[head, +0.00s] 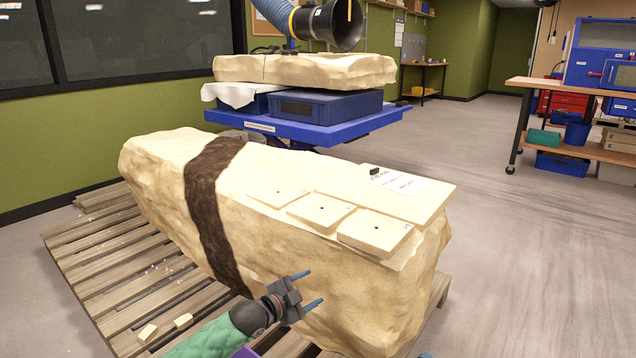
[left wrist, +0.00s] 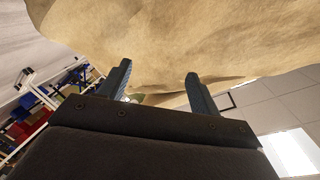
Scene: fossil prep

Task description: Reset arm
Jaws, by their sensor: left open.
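My left gripper (head: 308,289) is in front of the near side of a large pale stone block (head: 290,255) in the head view. Its two blue fingers are spread apart with nothing between them. In the left wrist view the open fingers (left wrist: 158,88) show against the block's pale surface (left wrist: 160,40); I cannot tell if they touch it. My right gripper cannot be made out; only a small blue tip shows at the bottom edge of the head view.
The block lies on a wooden pallet (head: 95,255) with a dark band (head: 205,190) around it. Flat pale tiles (head: 375,232) and a paper sheet (head: 398,181) lie on top. A blue cart (head: 300,131) stands behind. Open floor (head: 530,250) is at right.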

